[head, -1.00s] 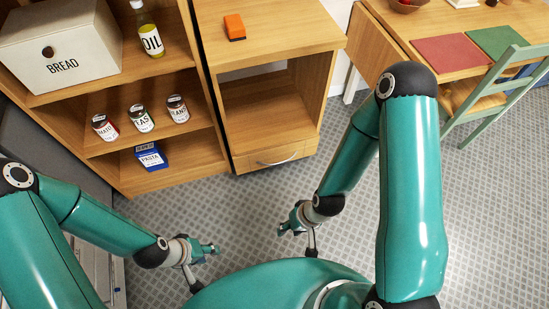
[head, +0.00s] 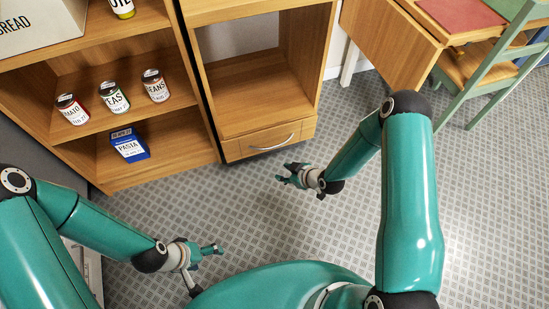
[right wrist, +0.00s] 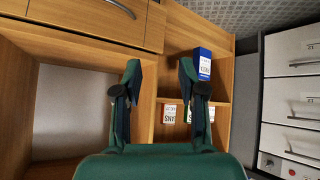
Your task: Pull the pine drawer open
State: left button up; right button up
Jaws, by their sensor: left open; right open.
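The pine drawer (head: 262,138) sits at the bottom of the open wooden cabinet and looks shut, its front flush. Its curved metal handle (head: 272,145) is on the front. The drawer (right wrist: 85,22) and handle (right wrist: 122,9) also show at the top left of the right wrist view, the handle partly cut by the edge. My right gripper (head: 282,174) is open and empty, in front of and below the drawer, apart from the handle. Its spread fingers (right wrist: 160,66) show in the right wrist view. My left gripper (head: 219,249) is open and empty, low over the floor.
A shelf unit with jars (head: 114,97) and a blue pasta box (head: 129,146) stands left of the cabinet. A wooden table (head: 400,32) and green chair (head: 495,65) are at the right. The tiled floor (head: 230,205) before the drawer is clear. White drawers (right wrist: 290,95) show in the right wrist view.

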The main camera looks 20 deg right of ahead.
jog(key=w+d+f+n+t+b, duration=0.2)
jog(key=w+d+f+n+b, duration=0.15)
jog(key=f+b, duration=0.2)
jog(key=w+d+f+n+t+b, duration=0.2)
jog(key=w+f+n+b, duration=0.15)
jog(key=f, duration=0.35)
jog(key=n+t+y+b, duration=0.2)
jog(key=n+t+b, duration=0.1)
jog(key=n+b, duration=0.5)
send_near(274, 145)
jog(key=shift+m, duration=0.3)
jog(key=b+x, duration=0.5)
jog(key=x, duration=0.1)
jog(key=f+b+x, duration=0.1)
jog(key=b+x, duration=0.2)
jog(key=x, duration=0.1)
jog(key=shift+a+b, duration=0.1)
jog(key=shift+b, duration=0.2)
pick_arm(q)
notch_tip(274, 145, down, 29)
jog(key=shift+r, duration=0.15)
pick_arm(e)
grip_shut()
